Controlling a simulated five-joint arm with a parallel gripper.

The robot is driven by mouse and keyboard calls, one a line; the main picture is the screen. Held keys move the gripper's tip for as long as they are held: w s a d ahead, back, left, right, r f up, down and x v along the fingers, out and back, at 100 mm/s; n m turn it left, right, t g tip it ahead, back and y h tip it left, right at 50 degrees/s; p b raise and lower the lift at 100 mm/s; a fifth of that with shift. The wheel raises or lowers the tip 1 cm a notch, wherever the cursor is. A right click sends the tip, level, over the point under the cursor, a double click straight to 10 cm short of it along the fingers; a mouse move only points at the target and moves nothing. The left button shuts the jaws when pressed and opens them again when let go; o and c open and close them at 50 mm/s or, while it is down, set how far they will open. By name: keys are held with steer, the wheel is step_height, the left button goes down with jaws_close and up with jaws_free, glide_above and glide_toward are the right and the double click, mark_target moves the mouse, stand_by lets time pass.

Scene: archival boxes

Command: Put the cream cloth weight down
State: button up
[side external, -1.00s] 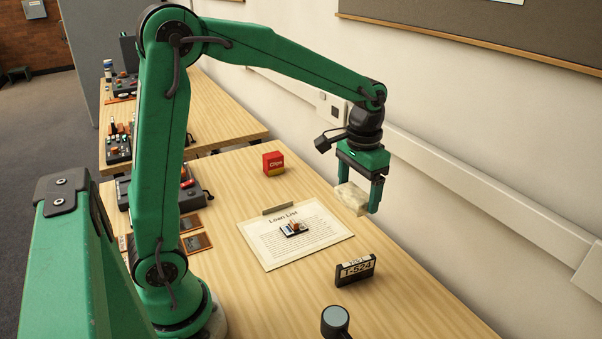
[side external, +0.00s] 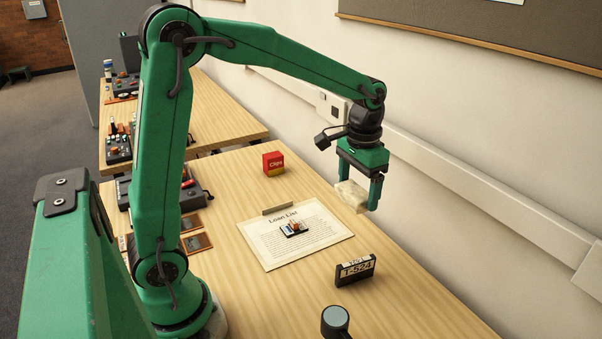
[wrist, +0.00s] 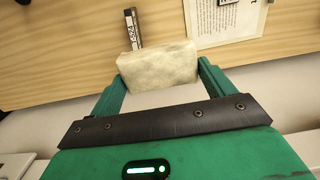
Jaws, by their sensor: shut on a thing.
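The cream cloth weight (side external: 351,195) is a pale, soft-looking block. It is held between the fingers of my green gripper (side external: 358,194), which is shut on it. In the side view it appears raised above the wooden table, toward the wall side, to the right of the Loan List sheet. In the wrist view the cloth weight (wrist: 158,64) fills the space between the two green fingers (wrist: 160,78). The table shows beyond it.
The Loan List sheet (side external: 270,247) lies on the table with a small item (side external: 294,229) on it. A dark T-524 label block (side external: 355,270) stands at the right. A red Clips box (side external: 273,163) stands farther back. The wall (side external: 480,150) runs along the table's far side.

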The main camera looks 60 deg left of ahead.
steer(key=w+a+f, duration=0.1)
steer(key=w+a, duration=0.1)
steer(key=a, duration=0.9)
steer(key=w+a+f, duration=0.2)
steer(key=w+a, duration=0.1)
steer(key=a, duration=0.8)
steer(key=s+a+f, duration=0.3)
steer(key=s+a, duration=0.1)
steer(key=a, duration=0.7)
steer(key=s+a+f, duration=0.4)
steer(key=s+a, duration=0.1)
steer(key=a, duration=0.5)
steer(key=s+a+f, duration=0.4)
steer(key=s+a, duration=0.1)
steer(key=a, duration=0.6)
steer(key=shift+s+a, duration=0.1)
steer(key=shift+a, duration=0.2)
steer(key=shift+f, duration=0.1)
steer(key=shift+f, duration=1.95)
steer(key=shift+f, duration=0.1)
